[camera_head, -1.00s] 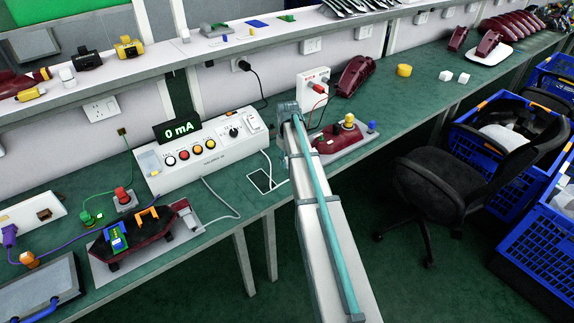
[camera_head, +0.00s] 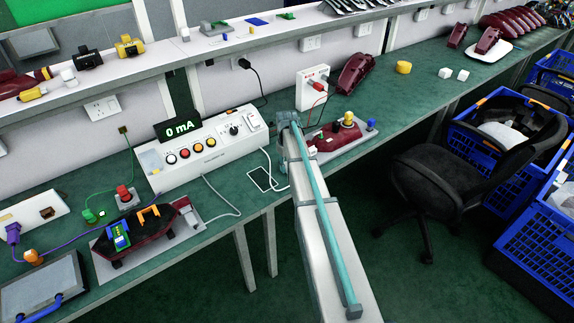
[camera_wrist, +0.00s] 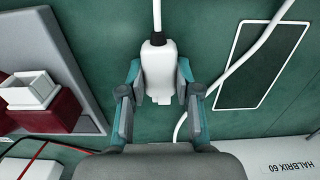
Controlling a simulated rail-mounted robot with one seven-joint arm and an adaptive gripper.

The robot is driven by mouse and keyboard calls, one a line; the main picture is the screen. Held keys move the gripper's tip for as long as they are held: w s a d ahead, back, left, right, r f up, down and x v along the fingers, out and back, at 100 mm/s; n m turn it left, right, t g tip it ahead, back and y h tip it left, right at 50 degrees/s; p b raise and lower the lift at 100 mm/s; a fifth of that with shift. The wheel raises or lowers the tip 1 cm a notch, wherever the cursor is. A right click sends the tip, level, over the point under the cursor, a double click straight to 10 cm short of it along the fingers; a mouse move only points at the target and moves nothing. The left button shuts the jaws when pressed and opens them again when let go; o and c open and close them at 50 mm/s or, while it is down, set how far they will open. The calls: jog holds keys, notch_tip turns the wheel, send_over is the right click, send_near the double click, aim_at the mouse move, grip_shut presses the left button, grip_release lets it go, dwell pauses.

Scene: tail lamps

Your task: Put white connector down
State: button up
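The white connector (camera_wrist: 158,72) is between the fingertips of my gripper (camera_wrist: 158,78) in the wrist view. The fingertips lie close against both its sides, and it looks gripped. Its white cord (camera_wrist: 157,14) runs away toward the top of that view. The green tabletop (camera_wrist: 210,32) is below; whether the connector touches it I cannot tell. In the head view my arm hides the gripper and connector beside the white test box (camera_head: 205,155).
A white-outlined rectangle (camera_wrist: 262,65) crossed by a white cable lies right of the connector. A grey plate (camera_wrist: 55,45) with a maroon lamp (camera_head: 335,138) is on the other side. Red wires run nearby. A black chair (camera_head: 435,185) stands before the bench.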

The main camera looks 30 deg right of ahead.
jog(key=o, duration=0.4)
notch_tip(320, 180, up, 12)
jog(key=b, duration=0.3)
jog(key=shift+r, duration=0.2)
jog(key=shift+f, duration=0.1)
dwell(0.5)
